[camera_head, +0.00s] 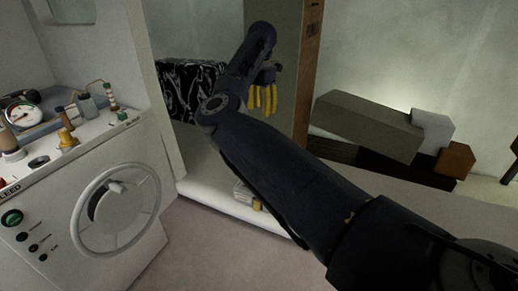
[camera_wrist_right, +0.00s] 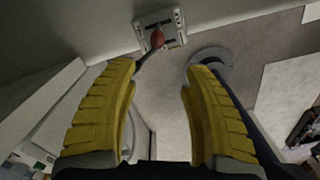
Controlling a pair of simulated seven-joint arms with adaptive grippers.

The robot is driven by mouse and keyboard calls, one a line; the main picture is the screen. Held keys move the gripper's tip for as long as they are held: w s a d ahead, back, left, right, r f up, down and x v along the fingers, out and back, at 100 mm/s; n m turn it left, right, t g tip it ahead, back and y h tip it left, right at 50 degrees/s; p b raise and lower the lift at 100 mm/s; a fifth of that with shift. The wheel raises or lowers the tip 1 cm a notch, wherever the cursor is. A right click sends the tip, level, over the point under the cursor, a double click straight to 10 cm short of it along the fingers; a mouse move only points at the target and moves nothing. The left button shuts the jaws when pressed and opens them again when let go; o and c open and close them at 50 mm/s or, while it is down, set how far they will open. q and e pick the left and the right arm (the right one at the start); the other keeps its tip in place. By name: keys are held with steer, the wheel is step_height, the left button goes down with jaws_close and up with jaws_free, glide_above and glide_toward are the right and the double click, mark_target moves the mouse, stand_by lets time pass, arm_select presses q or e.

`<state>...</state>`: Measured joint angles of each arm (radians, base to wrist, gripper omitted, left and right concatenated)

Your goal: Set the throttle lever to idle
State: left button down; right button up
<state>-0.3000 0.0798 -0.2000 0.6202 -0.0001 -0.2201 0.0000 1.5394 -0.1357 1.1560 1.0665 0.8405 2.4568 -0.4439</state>
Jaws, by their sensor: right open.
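In the right wrist view, a lever with a red knob (camera_wrist_right: 158,40) stands out from a light grey mounting plate (camera_wrist_right: 172,20) at the top. I take this to be the throttle lever. My right gripper (camera_wrist_right: 162,75) has its yellow fingers apart with nothing between them. The knob appears beyond the gap, apart from the fingers. In the head view, my right gripper (camera_head: 262,100) hangs with its fingers pointing down. A small light grey fitting (camera_head: 243,192) lies low behind my right arm, partly hidden; I cannot tell if it is the lever's plate. My left gripper is not in view.
A white console (camera_head: 75,190) with a round wheel (camera_head: 116,209), gauge (camera_head: 22,116) and several small fittings stands at the left. A tall brown-edged panel (camera_head: 308,70) stands behind my right gripper. Grey and brown boxes (camera_head: 366,126) lie at the right.

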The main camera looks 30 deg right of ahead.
steer(key=f, duration=1.7)
steer(key=shift+w+a, duration=0.1)
steer(key=shift+a, duration=0.15)
steer(key=shift+c, duration=0.5)
jaws_close()
